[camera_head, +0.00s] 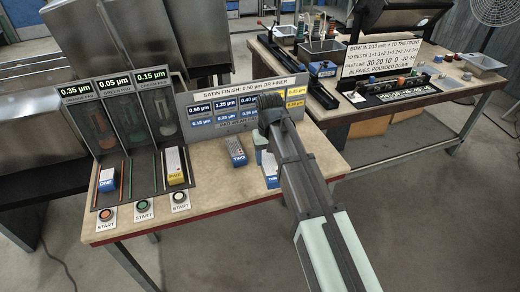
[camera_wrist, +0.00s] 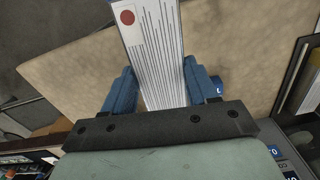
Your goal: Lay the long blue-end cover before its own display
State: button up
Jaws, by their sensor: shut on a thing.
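My gripper (camera_head: 268,162) is low over the right part of the table. In the wrist view its two blue fingers are closed on a long white cover (camera_wrist: 155,45) with dark lines and a red dot. In the head view a blue end with white lettering shows under the gripper; the lettering is too small to read. A blue-end block marked ONE (camera_head: 107,179) stands in the left bay, and a yellow-end block marked FIVE (camera_head: 175,166) in the right bay. A blue-end block marked TWO (camera_head: 238,153) lies left of my gripper. Displays read 0.35 (camera_head: 76,90), 0.05 (camera_head: 114,82) and 0.15 (camera_head: 150,74).
A sign board (camera_head: 225,107) about satin finish stands behind the blocks, partly hidden by my arm. START buttons (camera_head: 143,205) line the front edge. The table (camera_head: 210,195) is bare between the bays and block TWO. A second bench (camera_head: 440,105) stands behind at the right.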

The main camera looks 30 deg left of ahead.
jog(key=w+d+m, duration=0.3)
jog(key=w+d, duration=0.1)
jog(key=d, duration=1.3)
jog(key=w+d+m, duration=0.3)
jog(key=w+d, duration=0.1)
jog(key=d, duration=1.4)
jog(key=w+a+r+n, duration=0.2)
jog(key=a+r, duration=0.4)
jog(key=a, duration=0.9)
jog(key=w+a+r+n, duration=0.3)
jog(key=a+r, duration=0.4)
jog(key=a, duration=0.8)
jog(key=w+a+r+n, duration=0.2)
jog(key=a+r, duration=0.4)
jog(key=a, duration=0.9)
jog(key=f, duration=2.7)
jog(key=shift+a+f, duration=0.2)
jog(key=shift+f, duration=0.15)
jog(key=o, duration=1.2)
